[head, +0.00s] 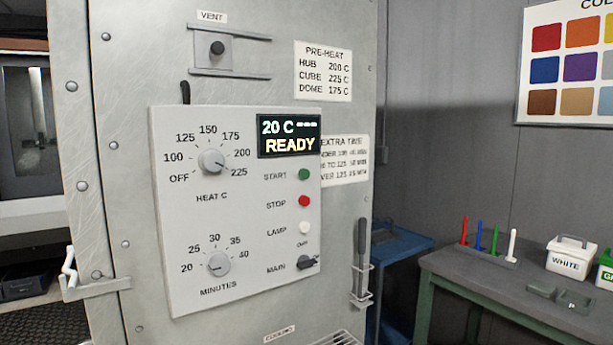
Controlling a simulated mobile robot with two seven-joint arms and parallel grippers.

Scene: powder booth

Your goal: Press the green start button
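The green start button (304,174) sits on the right side of the light grey control panel (240,240), beside the label START. The red stop button (304,201) is just below it, and a white lamp button (305,228) is below that. The dark display (289,135) above reads "20 C ---" and "READY". The minutes knob (218,264) is at lower left of the panel. The black main switch (307,262) is at lower right. Neither of my grippers shows in the head view.
A vent slider (217,48) is above the panel. A dark-handled tool (361,255) hangs upright in a bracket right of the panel. A bench (450,265) at right holds coloured sticks and a white tub (571,257). The space before the panel looks clear.

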